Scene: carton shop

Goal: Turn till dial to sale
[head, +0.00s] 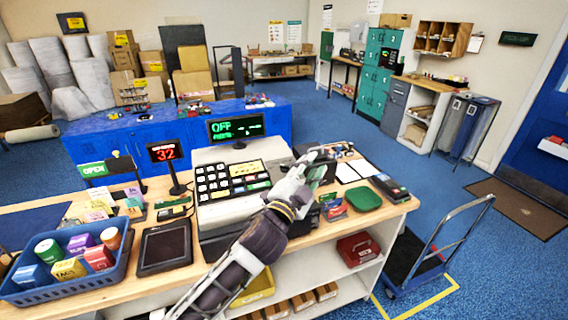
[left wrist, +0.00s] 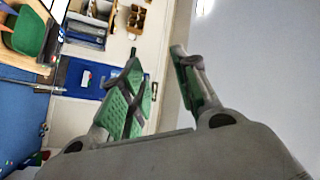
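The till (head: 222,212) stands on the wooden counter, with a dark keypad (head: 212,183) and a yellow and green panel. Its raised display (head: 236,127) reads OFF in green. I cannot make out the dial; my left arm and gripper cover the till's right part. My left gripper (head: 319,163) is over the till's right side in the head view, and I cannot tell whether it touches. In the left wrist view its two green-padded fingers (left wrist: 157,58) are apart with nothing between them. The till does not show clearly in that view. My right gripper is not in view.
A trolley (head: 412,262) stands on the floor.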

